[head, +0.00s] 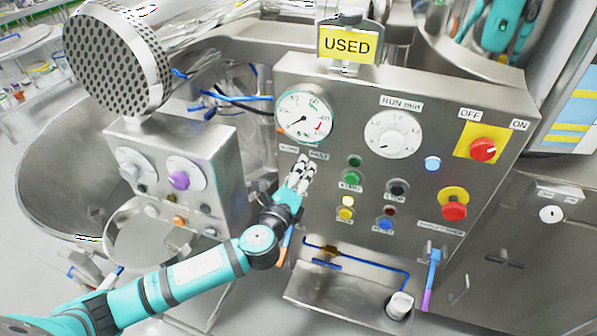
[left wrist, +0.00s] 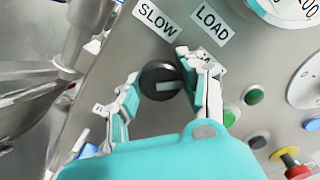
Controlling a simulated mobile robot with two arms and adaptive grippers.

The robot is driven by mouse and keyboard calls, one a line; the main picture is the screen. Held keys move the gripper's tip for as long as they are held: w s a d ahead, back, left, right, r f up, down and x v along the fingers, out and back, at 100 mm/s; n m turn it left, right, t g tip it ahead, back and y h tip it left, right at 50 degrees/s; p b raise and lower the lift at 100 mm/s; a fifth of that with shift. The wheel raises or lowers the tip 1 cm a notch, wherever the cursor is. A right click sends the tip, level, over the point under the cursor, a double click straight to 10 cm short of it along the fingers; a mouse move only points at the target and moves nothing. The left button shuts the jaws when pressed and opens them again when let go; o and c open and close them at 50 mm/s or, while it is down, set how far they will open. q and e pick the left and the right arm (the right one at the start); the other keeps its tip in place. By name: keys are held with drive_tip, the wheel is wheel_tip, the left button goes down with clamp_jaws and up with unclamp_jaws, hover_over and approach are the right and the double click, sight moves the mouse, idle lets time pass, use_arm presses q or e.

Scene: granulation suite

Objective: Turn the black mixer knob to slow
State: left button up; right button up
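The black mixer knob (left wrist: 160,81) sits on the steel panel below the SLOW label (left wrist: 157,19) and the LOAD label (left wrist: 211,23) in the left wrist view. A pale bar on its face lies nearly level. My left gripper (left wrist: 160,88) has one finger on each side of the knob, and both fingertips appear to meet its rim. In the head view my left gripper (head: 300,172) is at the panel just below the two labels and hides the knob. My right gripper is not seen.
A red emergency button (head: 454,211) is further right. A smaller panel with a purple knob (head: 179,180) stands left.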

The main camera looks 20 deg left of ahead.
use_arm(q)
drive_tip(key=c, duration=0.5)
drive_tip(key=shift+f, duration=0.1)
drive_tip(key=shift+f+n+b, duration=0.15)
drive_tip(key=shift+n+b, duration=1)
drive_tip(key=shift+n, duration=0.35)
drive_tip(key=n+b, duration=0.2)
drive_tip(key=n, duration=0.2)
drive_tip(key=shift+n, duration=0.3)
drive_tip(key=n, duration=0.2)
drive_tip(key=shift+n+b, duration=0.3)
drive_tip(key=shift+b, duration=0.05)
drive_tip(key=n, duration=0.2)
drive_tip(key=shift+n, duration=0.4)
drive_tip(key=n, duration=0.4)
drive_tip(key=shift+n, duration=0.4)
